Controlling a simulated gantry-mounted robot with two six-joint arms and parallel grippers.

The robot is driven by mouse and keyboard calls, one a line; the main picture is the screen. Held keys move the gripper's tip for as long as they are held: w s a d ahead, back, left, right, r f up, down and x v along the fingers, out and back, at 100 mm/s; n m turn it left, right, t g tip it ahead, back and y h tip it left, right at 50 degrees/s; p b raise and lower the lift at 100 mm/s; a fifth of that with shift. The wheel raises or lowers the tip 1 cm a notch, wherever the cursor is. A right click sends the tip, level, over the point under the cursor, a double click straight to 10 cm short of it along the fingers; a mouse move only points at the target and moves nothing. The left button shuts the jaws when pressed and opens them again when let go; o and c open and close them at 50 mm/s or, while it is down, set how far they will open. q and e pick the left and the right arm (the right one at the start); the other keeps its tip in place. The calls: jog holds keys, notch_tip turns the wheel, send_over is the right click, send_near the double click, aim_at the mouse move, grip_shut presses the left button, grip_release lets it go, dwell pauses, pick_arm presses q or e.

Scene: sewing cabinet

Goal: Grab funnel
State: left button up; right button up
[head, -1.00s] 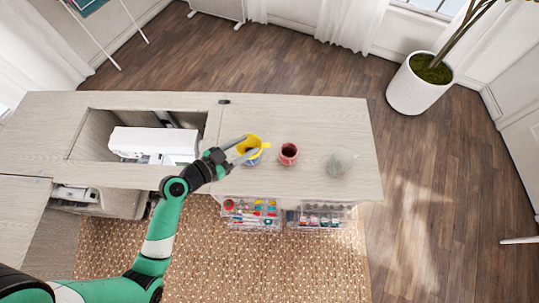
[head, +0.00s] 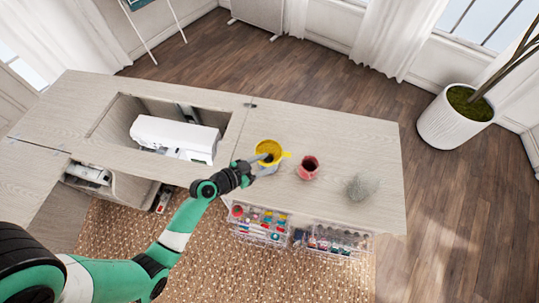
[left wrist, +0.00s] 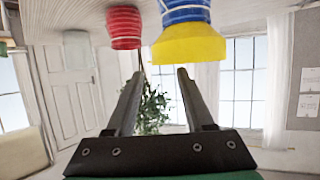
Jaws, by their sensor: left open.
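The yellow funnel (head: 268,151) sits on top of a blue container (head: 266,171) on the wooden cabinet top. In the left wrist view, which is upside down, the funnel (left wrist: 189,46) shows at the top, right of centre, beyond the right fingertip. The blue container (left wrist: 184,12) is banded. My left gripper (head: 260,160) is at the funnel's near left side, overlapping its rim in the head view. In the left wrist view its fingers (left wrist: 160,73) are apart with nothing between them. Whether a finger touches the funnel, I cannot tell. My right gripper is not in view.
A red cup (head: 308,168) stands just right of the funnel, and a grey glass-like object (head: 361,187) stands farther right. A white sewing machine (head: 175,137) lies in the cabinet opening on the left. Clear drawers of supplies (head: 260,224) stick out at the front.

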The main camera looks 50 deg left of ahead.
aim_at(276, 159)
pick_arm(q)
jog(key=x, duration=0.2)
jog(key=b+x, duration=0.1)
jog(key=x, duration=0.2)
jog(key=shift+d+f, duration=0.1)
jog(key=shift+f, duration=0.15)
jog(key=shift+s, duration=0.1)
jog(key=shift+c, duration=0.3)
grip_shut()
